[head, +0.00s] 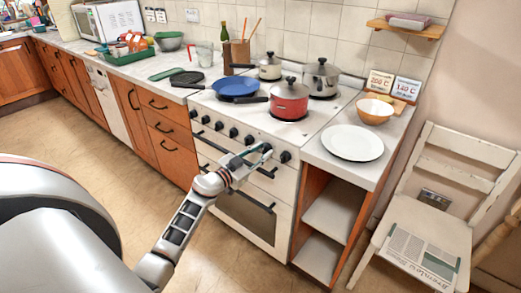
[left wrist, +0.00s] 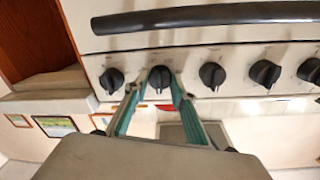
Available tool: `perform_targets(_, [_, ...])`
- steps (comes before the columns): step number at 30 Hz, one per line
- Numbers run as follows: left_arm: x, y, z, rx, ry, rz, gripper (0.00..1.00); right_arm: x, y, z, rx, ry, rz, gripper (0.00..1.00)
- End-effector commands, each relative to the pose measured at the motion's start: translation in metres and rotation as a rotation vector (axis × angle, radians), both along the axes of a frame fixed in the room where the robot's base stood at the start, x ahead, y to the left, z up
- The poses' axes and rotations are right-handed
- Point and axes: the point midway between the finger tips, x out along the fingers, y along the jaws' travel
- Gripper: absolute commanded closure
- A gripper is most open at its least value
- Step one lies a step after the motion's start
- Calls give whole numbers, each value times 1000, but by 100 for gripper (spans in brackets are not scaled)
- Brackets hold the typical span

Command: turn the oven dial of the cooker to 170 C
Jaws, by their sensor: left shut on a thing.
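The white cooker (head: 235,178) has a row of black dials along its front panel. My left gripper (head: 258,156) reaches the right part of that row. In the left wrist view, which looks upside down, my left gripper (left wrist: 158,92) has its teal fingers on either side of one black dial (left wrist: 160,76), closed on it. It is the second dial from the right end of the row in the head view. Its pale pointer line looks about upright in the wrist picture. The scale marks are too small to read, and I cannot tell which dial is the oven's. My right gripper is out of view.
The neighbouring dials (left wrist: 111,80) (left wrist: 212,75) stand close on both sides. The oven handle (head: 258,200) is below. A red pot (head: 289,100) and blue pan (head: 235,87) stand on the hob. Two cards (head: 380,82) (head: 407,89) seem to read 200 C and 140 C.

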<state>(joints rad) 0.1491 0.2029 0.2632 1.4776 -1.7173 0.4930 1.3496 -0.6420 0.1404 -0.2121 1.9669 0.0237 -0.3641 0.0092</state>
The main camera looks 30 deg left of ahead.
Motion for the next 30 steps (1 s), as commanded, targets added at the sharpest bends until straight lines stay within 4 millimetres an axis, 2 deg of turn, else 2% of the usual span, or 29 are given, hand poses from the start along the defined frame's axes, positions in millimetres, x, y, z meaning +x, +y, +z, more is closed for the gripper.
perform_targets(1, [0,0,6,29,-1,0,97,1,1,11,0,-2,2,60])
perform_targets(9, [0,1,4,245,-16,0,97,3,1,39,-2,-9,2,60])
perform_targets(18, [0,0,1,530,-39,-1,97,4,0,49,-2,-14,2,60])
perform_targets(30, [-1,0,0,911,-69,-1,97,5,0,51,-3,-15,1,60])
